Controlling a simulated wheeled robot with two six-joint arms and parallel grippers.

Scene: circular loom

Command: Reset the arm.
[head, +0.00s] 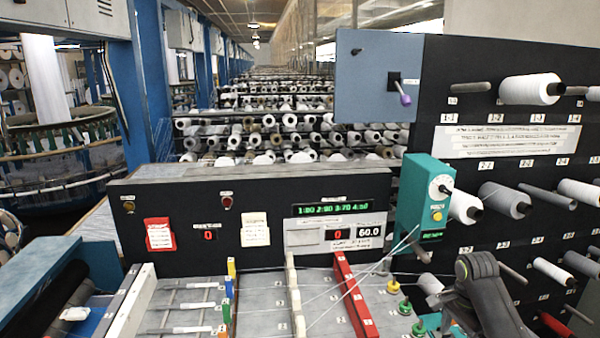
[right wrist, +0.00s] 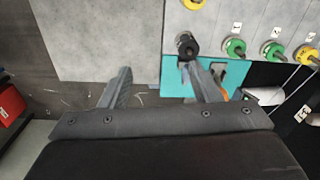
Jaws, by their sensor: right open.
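My right arm (head: 482,285) comes in at the bottom right of the head view, in front of the yarn rack and beside the teal control box (head: 425,205). Its gripper fingers cannot be made out there. In the right wrist view my right gripper (right wrist: 160,88) is open, with nothing between its two grey fingers. The tip of its right finger is close to a black knob (right wrist: 187,45) and overlaps a teal panel (right wrist: 235,75); I cannot tell whether it touches. My left gripper is not in view.
A black console (head: 250,190) with green and red digits stands across the middle. Several green and yellow knobs (right wrist: 235,47) sit near the right finger. The rack (head: 510,60) holds white yarn cones on pegs. A red bar (head: 355,295) crosses the grey panel.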

